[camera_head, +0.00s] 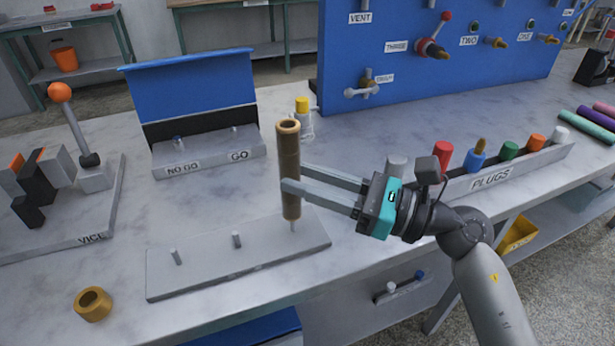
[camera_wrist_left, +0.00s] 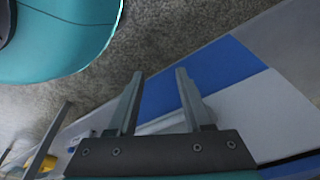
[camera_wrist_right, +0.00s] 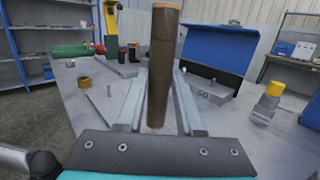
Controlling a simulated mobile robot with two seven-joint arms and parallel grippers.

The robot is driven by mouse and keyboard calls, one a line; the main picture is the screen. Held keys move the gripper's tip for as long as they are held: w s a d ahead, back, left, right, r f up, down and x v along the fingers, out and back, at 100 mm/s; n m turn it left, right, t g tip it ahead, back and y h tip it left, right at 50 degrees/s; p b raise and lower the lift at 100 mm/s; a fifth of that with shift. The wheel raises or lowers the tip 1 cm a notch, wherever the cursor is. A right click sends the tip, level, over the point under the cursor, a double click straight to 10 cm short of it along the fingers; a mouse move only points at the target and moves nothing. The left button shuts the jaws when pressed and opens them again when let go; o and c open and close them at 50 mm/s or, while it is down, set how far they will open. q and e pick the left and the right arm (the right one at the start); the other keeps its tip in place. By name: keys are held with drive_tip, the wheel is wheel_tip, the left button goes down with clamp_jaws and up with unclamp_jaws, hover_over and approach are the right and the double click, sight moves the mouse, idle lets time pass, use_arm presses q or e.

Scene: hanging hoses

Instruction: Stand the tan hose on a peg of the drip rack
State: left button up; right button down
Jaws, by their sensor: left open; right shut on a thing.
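The tan hose (camera_head: 290,160) is an upright brown tube with an open top. My right gripper (camera_head: 291,186) is shut around its middle. The hose also shows upright between the fingers in the right wrist view (camera_wrist_right: 161,65). The drip rack (camera_head: 205,277) is a grey plate with three short pegs. The hose's lower end is directly over the rightmost peg (camera_head: 293,226), whose lower part shows below it. I cannot tell whether the peg's tip is inside the hose. The middle peg (camera_head: 236,239) and left peg (camera_head: 175,257) are bare. My left gripper (camera_wrist_left: 159,74) is open and empty.
A brass ring (camera_head: 93,304) lies left of the rack. The NO GO/GO stand (camera_head: 208,152) is behind, and a yellow-capped fitting (camera_head: 303,106) stands behind the hose. The plugs tray (camera_head: 510,173) is to the right. The vice (camera_head: 96,175) is at left.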

drive_tip(key=shift+f+b, duration=1.55)
drive_tip(key=shift+f, duration=0.2)
drive_tip(key=shift+c, duration=2.3)
unclamp_jaws()
drive_tip(key=shift+d, duration=0.1)
drive_tip(key=v, duration=1.5)
